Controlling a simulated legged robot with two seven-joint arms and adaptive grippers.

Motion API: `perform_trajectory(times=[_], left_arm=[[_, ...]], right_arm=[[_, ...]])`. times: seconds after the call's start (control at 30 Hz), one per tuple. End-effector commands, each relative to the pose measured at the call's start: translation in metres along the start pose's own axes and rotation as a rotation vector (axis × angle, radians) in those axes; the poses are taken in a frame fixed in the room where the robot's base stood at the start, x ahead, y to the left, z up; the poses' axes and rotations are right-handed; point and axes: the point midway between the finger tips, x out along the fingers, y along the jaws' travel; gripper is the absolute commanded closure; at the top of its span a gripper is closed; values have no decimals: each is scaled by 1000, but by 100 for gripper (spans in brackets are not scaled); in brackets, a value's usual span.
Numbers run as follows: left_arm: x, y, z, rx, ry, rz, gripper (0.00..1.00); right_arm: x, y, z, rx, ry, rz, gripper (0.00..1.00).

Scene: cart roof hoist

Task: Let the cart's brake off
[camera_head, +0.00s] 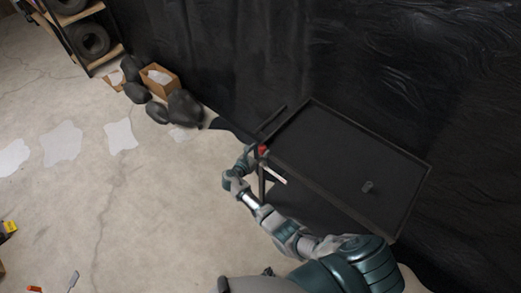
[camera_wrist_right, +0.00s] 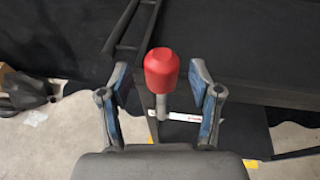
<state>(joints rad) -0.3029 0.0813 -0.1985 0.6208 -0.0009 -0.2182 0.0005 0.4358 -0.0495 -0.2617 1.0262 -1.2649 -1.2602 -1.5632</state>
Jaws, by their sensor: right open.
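The cart is black, with a flat rimmed top (camera_head: 325,150) and a handle bar (camera_head: 271,121) at its left end. A red knob (camera_head: 263,150) on a grey stem stands at that end; I take it for the brake lever. The knob is large in the right wrist view (camera_wrist_right: 162,70), with a white strip (camera_wrist_right: 182,116) by its stem. My right gripper (camera_head: 253,154) is at the knob. In the wrist view its open fingers (camera_wrist_right: 160,80) stand on either side of the knob, with gaps visible on both sides. My left gripper is not in view.
Black sheeting (camera_head: 270,50) hangs behind the cart. Black bags (camera_head: 185,108), a cardboard box (camera_head: 160,82) and a tyre shelf (camera_head: 88,40) stand at upper left. The concrete floor (camera_head: 140,190) at left is largely clear.

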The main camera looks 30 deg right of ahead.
Motion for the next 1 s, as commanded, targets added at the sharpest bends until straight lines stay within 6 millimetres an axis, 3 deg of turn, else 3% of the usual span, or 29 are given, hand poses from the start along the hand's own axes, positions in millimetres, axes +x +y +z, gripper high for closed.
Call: perform_trajectory(times=[0.3,0.43,0.6,1.0], left_arm=[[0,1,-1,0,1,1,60],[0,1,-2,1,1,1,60],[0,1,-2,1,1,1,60],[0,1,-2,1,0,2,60]], right_arm=[[-70,1,-2,0,4,2,36],[-91,2,-2,-3,3,2,36],[-102,2,-2,-4,3,0,36],[-103,1,-2,-4,2,0,36]])
